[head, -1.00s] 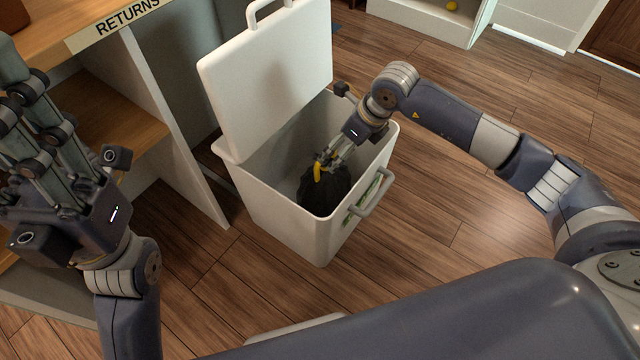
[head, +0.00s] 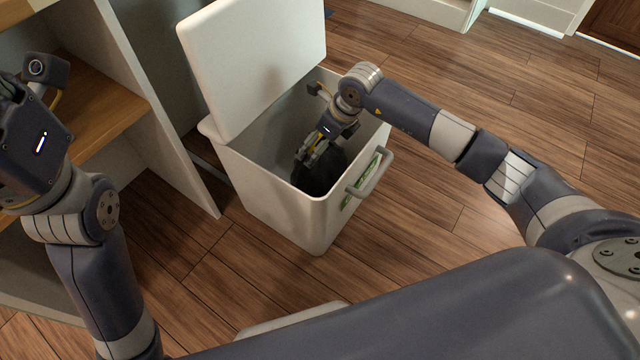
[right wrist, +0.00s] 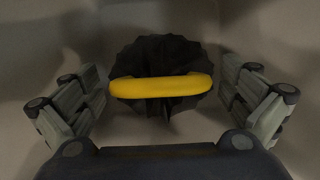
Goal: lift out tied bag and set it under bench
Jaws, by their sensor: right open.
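The tied bag (head: 321,172) is black and sits low inside the white bin (head: 270,190), whose lid (head: 255,65) stands open. In the right wrist view the bag (right wrist: 150,55) shows gathered black folds with a yellow tie handle (right wrist: 160,86) across them. My right gripper (head: 306,158) reaches down into the bin over the bag. In the right wrist view the right gripper (right wrist: 165,100) is open, with a finger on either side of the yellow handle and clear gaps to both. My left gripper is mostly cut off at the left edge; its fingers are out of the picture. No bench is recognisable.
A shelf unit with wooden boards (head: 100,120) and a pale side panel stands left of the bin. The bin's handle (head: 370,175) sticks out on its right side. The wooden floor (head: 480,230) to the right is clear.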

